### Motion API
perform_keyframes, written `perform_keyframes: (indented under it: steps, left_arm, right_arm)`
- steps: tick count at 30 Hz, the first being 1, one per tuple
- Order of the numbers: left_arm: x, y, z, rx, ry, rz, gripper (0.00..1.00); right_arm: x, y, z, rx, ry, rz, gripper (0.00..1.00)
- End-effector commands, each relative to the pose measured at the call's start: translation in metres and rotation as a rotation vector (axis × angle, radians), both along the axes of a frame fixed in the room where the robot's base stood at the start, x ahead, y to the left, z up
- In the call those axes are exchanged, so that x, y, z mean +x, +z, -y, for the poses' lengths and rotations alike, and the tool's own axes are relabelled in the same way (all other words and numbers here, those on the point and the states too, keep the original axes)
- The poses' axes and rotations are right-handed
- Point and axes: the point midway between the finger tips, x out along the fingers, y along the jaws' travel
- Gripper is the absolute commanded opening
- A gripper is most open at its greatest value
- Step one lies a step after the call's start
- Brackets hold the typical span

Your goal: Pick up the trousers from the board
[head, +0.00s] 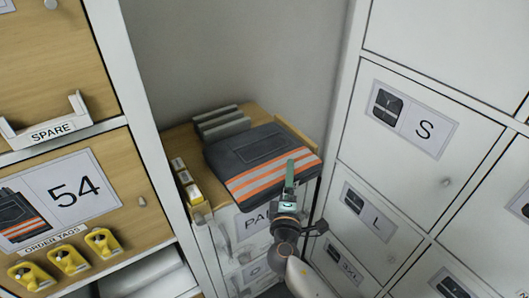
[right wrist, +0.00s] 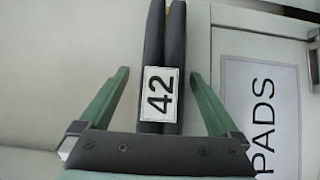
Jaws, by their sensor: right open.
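The folded dark grey trousers (head: 245,148), with orange and silver stripes, lie flat on a wooden board (head: 178,140) on a low cabinet. Their striped end faces my right gripper (head: 291,170), which is at the front right of them. In the right wrist view, the dark folded edge of the trousers (right wrist: 154,40) carries a white tag reading 42 (right wrist: 159,95). The right gripper's green fingers (right wrist: 158,78) are open, one on each side of that edge, with visible gaps. My left gripper is not in view.
Grey blocks (head: 220,122) stand behind the trousers, and small yellow and white boxes (head: 187,182) at their left. The PADS label (head: 256,220) is on the cabinet front below. White lockers (head: 400,170) rise close on the right; a wooden locker stack (head: 120,165) stands left.

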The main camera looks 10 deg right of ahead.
Motion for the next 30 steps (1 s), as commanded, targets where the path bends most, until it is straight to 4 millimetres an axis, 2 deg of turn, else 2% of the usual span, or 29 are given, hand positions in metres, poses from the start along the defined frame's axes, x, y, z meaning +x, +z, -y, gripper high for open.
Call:
perform_keyframes:
  steps: [12, 30]
  left_arm:
    - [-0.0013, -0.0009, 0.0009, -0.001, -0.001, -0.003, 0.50]
    - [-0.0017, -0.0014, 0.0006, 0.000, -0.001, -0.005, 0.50]
  right_arm:
    - [-0.0019, -0.0001, -0.0025, 0.001, -0.001, -0.001, 0.96]
    - [-0.0017, -0.0001, -0.0022, 0.001, -0.001, 0.000, 0.29]
